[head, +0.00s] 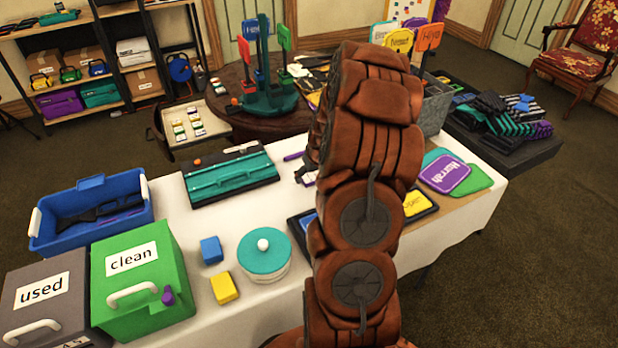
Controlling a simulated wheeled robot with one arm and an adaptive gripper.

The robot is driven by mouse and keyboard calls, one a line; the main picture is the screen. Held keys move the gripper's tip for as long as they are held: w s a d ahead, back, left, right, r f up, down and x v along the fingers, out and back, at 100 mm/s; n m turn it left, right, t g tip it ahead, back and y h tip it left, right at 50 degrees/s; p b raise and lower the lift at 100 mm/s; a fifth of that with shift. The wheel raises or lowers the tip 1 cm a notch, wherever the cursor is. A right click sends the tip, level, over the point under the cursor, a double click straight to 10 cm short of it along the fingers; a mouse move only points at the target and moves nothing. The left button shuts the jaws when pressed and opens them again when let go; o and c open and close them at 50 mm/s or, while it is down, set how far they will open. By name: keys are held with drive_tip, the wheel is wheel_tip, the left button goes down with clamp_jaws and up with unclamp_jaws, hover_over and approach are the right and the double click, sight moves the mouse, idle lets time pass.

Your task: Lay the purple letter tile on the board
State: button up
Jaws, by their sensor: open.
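My arm rises through the middle of the head view and hides part of the white table behind it. A dark piece of my gripper (304,173) shows at the arm's left edge; its fingertips are mostly hidden, and I see nothing held. I cannot clearly pick out a purple letter tile. A small purple and white patch (310,178) lies beside the gripper, too small to identify. A dark-framed board or tray (431,211) lies partly behind my arm, with a yellow piece (415,203) on its right; whether this is the task's board I cannot tell.
A teal case (232,175), blue bin (60,232), green "clean" box (178,262), grey "used" box (62,285) and teal-lidded pot (264,262) crowd the table's left. A purple "Hurrah" sign (446,175) lies at right. Blue (211,250) and yellow (224,288) blocks sit in front.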

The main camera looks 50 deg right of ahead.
drive_tip(key=shift+x, duration=0.8)
drive_tip(key=shift+a, duration=0.1)
drive_tip(key=c, duration=1.1)
